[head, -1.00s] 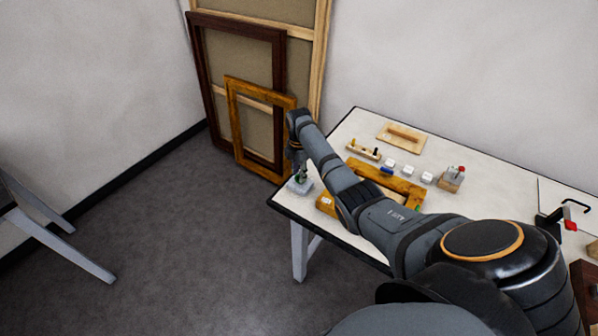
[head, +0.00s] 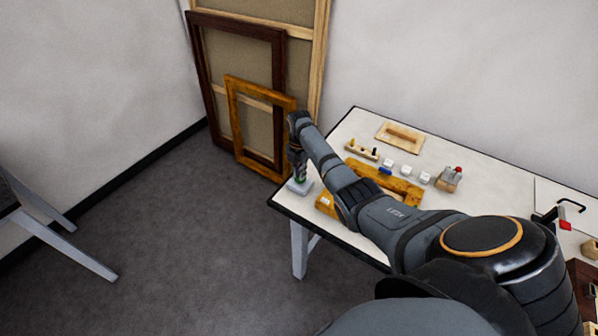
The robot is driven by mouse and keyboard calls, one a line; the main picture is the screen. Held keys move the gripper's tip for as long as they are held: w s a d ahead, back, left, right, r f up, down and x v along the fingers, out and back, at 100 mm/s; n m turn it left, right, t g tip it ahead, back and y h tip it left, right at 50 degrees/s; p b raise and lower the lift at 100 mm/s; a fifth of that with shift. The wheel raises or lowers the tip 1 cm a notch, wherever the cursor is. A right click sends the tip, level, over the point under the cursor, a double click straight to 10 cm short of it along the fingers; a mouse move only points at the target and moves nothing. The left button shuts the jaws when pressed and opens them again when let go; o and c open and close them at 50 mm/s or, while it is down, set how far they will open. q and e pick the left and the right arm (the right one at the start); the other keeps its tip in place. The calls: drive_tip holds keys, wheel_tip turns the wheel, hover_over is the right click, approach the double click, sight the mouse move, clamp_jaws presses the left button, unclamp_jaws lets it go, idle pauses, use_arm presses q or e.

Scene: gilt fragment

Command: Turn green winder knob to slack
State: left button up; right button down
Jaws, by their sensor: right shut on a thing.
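The green winder knob (head: 300,179) shows as a small green patch on a pale grey block (head: 299,187) at the left corner of the white table. My right gripper (head: 299,175) points down over that block and is shut on the knob; its fingers are small and dark here. The knob is mostly hidden by the fingers, so its turn angle cannot be read. My left gripper is out of view.
A wooden frame piece (head: 403,185) lies on the table (head: 470,192), partly behind my right arm. Small white blocks (head: 407,171), a peg rack (head: 362,149) and a wooden board (head: 400,137) lie beyond it. Large frames (head: 237,90) lean on the wall.

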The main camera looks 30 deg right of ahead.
drive_tip(key=c, duration=1.4)
unclamp_jaws()
drive_tip(key=shift+r, duration=0.35)
wheel_tip(320, 180, up, 11)
drive_tip(key=shift+r, duration=0.2)
drive_tip(key=shift+f, duration=0.1)
